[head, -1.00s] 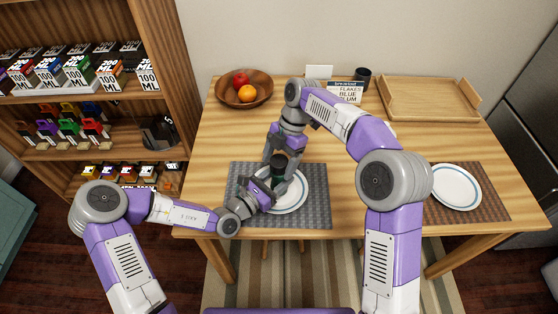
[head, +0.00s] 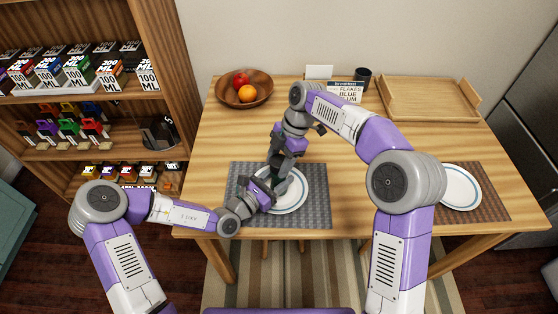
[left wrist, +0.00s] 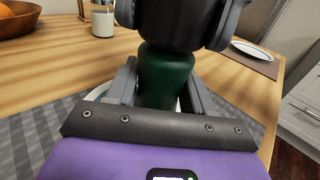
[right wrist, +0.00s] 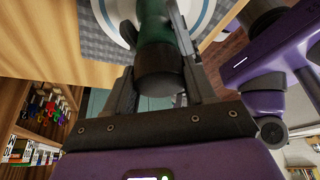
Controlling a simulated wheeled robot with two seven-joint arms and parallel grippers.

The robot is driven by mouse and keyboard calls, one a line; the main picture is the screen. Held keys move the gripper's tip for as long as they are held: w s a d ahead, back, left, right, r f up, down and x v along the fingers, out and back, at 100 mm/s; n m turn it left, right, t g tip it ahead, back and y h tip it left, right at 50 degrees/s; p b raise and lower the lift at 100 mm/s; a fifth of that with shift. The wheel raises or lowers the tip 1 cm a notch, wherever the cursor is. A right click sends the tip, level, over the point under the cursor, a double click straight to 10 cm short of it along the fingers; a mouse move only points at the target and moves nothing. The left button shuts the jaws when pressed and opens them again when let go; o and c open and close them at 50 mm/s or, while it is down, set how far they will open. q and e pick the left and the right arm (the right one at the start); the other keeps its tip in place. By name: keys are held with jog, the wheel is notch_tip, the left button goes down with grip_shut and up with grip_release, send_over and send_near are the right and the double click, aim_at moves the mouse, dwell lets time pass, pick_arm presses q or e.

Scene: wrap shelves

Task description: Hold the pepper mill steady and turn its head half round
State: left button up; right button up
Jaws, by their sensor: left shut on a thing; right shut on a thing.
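The pepper mill has a dark green body and a blackish head. It stands upright at the plate (head: 292,199) on the grey left mat (head: 318,212). In the left wrist view its green body (left wrist: 165,78) is between the fingers of my left gripper (left wrist: 163,90), which is shut on it. My right gripper (right wrist: 160,72) comes from above and is shut on the mill's dark head (right wrist: 160,82), seen in the right wrist view. In the head view my grippers hide most of the mill. The mill's foot is hidden in the left wrist view.
A wooden bowl (head: 262,93) with fruit, a blue-labelled box (head: 345,91), a dark cup (head: 363,77) and a wooden tray (head: 430,100) stand at the back. A second plate (head: 462,187) lies on the brown mat (head: 494,205). Shelves (head: 165,85) stand left. The table's middle is clear.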

jog(key=m+t, duration=0.1)
jog(key=m, duration=0.3)
jog(key=shift+m+t+y, duration=0.3)
jog(key=shift+t, duration=0.1)
jog(key=m+t, duration=0.1)
jog(key=m, duration=0.2)
jog(key=shift+m, duration=0.3)
jog(key=m+t, duration=0.2)
jog(key=m, duration=0.2)
jog(key=m+h, duration=0.1)
jog(key=m, duration=0.1)
jog(key=m+t, duration=0.1)
jog(key=m, duration=0.2)
jog(key=shift+h, duration=0.4)
jog(key=m+h, duration=0.1)
jog(key=m, duration=0.2)
jog(key=shift+a+m+t, duration=0.1)
jog(key=shift+m+t, duration=0.2)
jog(key=shift+t, duration=0.1)
jog(key=m+h, duration=0.2)
jog(key=m, duration=0.2)
jog(key=shift+m, duration=0.3)
jog(key=m+h, duration=0.1)
jog(key=m, duration=0.3)
jog(key=shift+h, duration=0.4)
jog(key=shift+m+g+h, duration=0.4)
jog(key=shift+m+h, duration=0.1)
jog(key=shift+m, duration=1.3)
